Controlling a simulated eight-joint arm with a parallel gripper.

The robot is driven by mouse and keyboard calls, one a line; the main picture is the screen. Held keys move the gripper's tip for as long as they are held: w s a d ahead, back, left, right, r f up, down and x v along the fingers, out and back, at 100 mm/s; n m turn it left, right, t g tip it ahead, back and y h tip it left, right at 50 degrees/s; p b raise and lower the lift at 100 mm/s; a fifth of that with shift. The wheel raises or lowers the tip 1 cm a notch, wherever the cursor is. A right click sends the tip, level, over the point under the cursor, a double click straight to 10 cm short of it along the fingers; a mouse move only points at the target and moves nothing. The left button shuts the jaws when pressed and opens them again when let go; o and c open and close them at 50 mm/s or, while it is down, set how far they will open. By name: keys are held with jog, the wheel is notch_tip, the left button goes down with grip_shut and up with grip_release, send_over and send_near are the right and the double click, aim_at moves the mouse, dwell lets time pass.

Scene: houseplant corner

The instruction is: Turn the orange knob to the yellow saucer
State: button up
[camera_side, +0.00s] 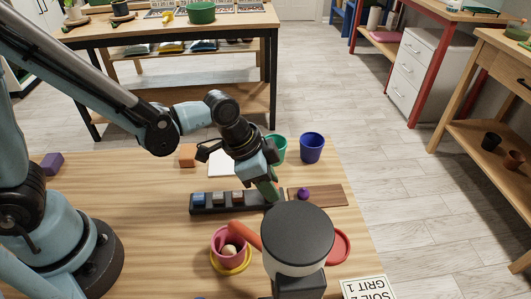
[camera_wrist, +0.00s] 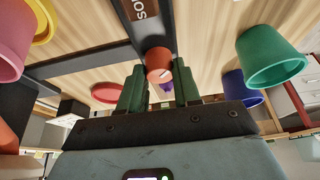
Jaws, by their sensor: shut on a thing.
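The orange knob (camera_wrist: 158,65) shows between my fingers in the wrist view, with a small pale mark on its face. My gripper (camera_wrist: 158,88) is shut on it, one green finger on each side. In the side view my gripper (camera_side: 272,192) points down at the right end of a black strip (camera_side: 250,206), and its fingers and the strip's end hide the knob. The yellow saucer (camera_side: 234,270) lies under a pink pot (camera_side: 226,250) near the front. It also shows at the top left of the wrist view (camera_wrist: 43,24).
Blocks sit on the black strip. A green pot (camera_side: 277,154) and a blue pot (camera_side: 312,149) stand behind it. A red saucer (camera_side: 341,247) lies at right. A dark round-topped object (camera_side: 298,232) blocks part of the front view. A purple ball (camera_side: 303,193) rests on a brown board.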

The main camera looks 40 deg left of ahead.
jog(key=shift+n+y, duration=0.3)
jog(key=shift+n, duration=0.3)
jog(key=o, duration=1)
jog(key=shift+o, duration=0.2)
jog(key=shift+r, duration=0.15)
jog(key=v, duration=1.1)
jog(key=shift+s+r, duration=0.3)
jog(key=shift+a, duration=0.15)
jog(key=s+a+n+t+y, duration=0.1)
jog(key=a+n+t, duration=0.3)
jog(key=a+n, duration=0.4)
jog(key=a+y, duration=0.1)
jog(key=a, duration=0.4)
jog(key=shift+s+a+y, duration=0.35)
jog(key=shift+y, duration=0.05)
